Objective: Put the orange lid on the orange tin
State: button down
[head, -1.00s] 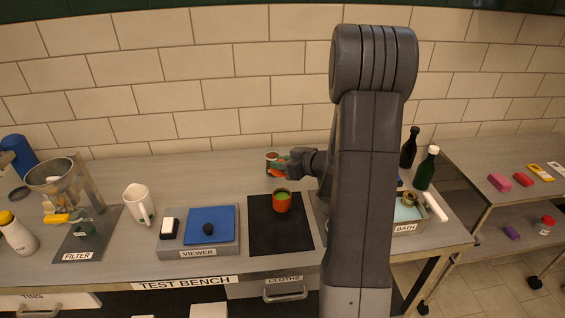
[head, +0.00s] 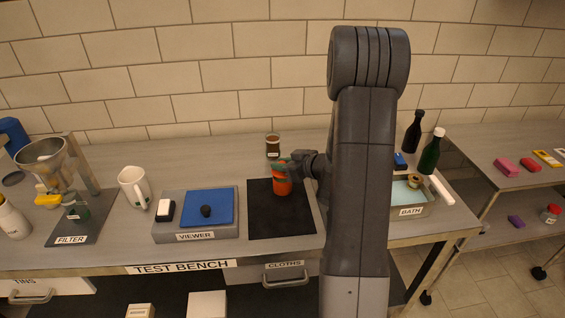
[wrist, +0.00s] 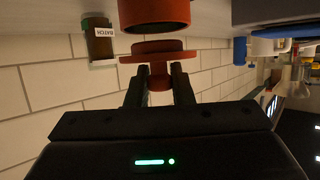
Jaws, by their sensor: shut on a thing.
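The orange tin (head: 282,187) stands on the black mat (head: 262,222) on the test bench. It also shows at the top edge of the wrist view (wrist: 150,13). My gripper (head: 290,164) is right at the top of the tin. In the wrist view my gripper (wrist: 159,78) is shut on the knob of the orange lid (wrist: 152,51). The lid is close to the tin's end, with a narrow gap between them in that view. In the head view the lid is mostly hidden by my gripper, and the tin's mouth is hidden too.
A labelled batch jar (head: 272,147) stands behind the mat. The viewer (head: 197,236) with its blue pad is left of the mat, with a white mug (head: 134,186) beyond it. The bath (head: 409,211) and dark bottles (head: 430,156) are to the right, behind my arm.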

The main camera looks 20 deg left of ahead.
jog(key=shift+f+b, duration=0.8)
jog(key=shift+f, duration=0.35)
dwell(0.7)
jog(key=c, duration=1.6)
grip_release()
jog(key=shift+o, duration=0.3)
jog(key=o, duration=0.5)
notch_tip(320, 180, up, 7)
jog(key=p, duration=0.6)
jog(key=shift+r, duration=0.1)
jog(key=shift+f, duration=0.2)
